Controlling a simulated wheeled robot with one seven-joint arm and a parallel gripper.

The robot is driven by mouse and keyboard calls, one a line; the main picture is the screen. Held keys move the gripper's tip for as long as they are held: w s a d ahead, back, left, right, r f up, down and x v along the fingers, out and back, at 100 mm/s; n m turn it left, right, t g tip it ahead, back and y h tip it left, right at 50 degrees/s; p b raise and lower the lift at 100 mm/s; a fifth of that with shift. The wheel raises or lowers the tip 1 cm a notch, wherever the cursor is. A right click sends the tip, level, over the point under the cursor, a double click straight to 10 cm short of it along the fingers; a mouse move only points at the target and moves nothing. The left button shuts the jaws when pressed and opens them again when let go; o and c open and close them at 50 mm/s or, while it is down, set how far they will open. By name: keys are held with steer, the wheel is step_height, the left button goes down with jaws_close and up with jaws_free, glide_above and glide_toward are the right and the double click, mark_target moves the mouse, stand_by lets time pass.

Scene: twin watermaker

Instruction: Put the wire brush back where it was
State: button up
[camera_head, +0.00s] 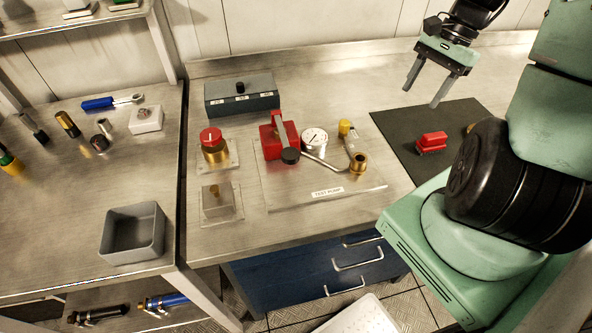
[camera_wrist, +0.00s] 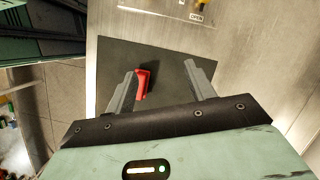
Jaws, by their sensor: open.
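A small red block-like item (camera_head: 432,140) lies on the dark mat (camera_head: 402,130) at the right of the bench; it may be the wire brush, but its bristles cannot be made out. It also shows in the wrist view (camera_wrist: 142,82), close beside the left finger in the picture. My gripper (camera_head: 421,97) is open and empty, with its fingers pointing down above the back of the mat. In the wrist view my gripper (camera_wrist: 160,70) has its fingers wide apart over the mat. No other item is clearly a wire brush.
A test pump plate (camera_head: 285,201) with a red valve block (camera_head: 270,146) and a gauge (camera_head: 314,140) stands left of the mat. A grey bin (camera_head: 118,254) and several tools are on the left bench. My arm hides the mat's right side. The bench behind the mat is clear.

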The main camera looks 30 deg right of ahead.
steer(key=w+a+r+n+g+h, duration=0.1)
steer(key=a+n, duration=0.5)
steer(key=a, duration=0.6)
steer(key=w+a+r+n+h, duration=0.1)
steer(key=w+a+r+n, duration=0.1)
steer(key=a+n, duration=0.65)
steer(key=s+a+n, duration=0.5)
steer(key=s+a, duration=0.1)
steer(key=a, duration=0.3)
steer(key=s+a+n+h, duration=0.1)
steer(key=s+a+n, duration=0.4)
steer(key=a, duration=0.4)
steer(key=shift+s+r+t, duration=0.4)
steer(key=shift+s+r, duration=0.05)
steer(key=shift+s, duration=0.1)
steer(key=shift+s, duration=0.1)
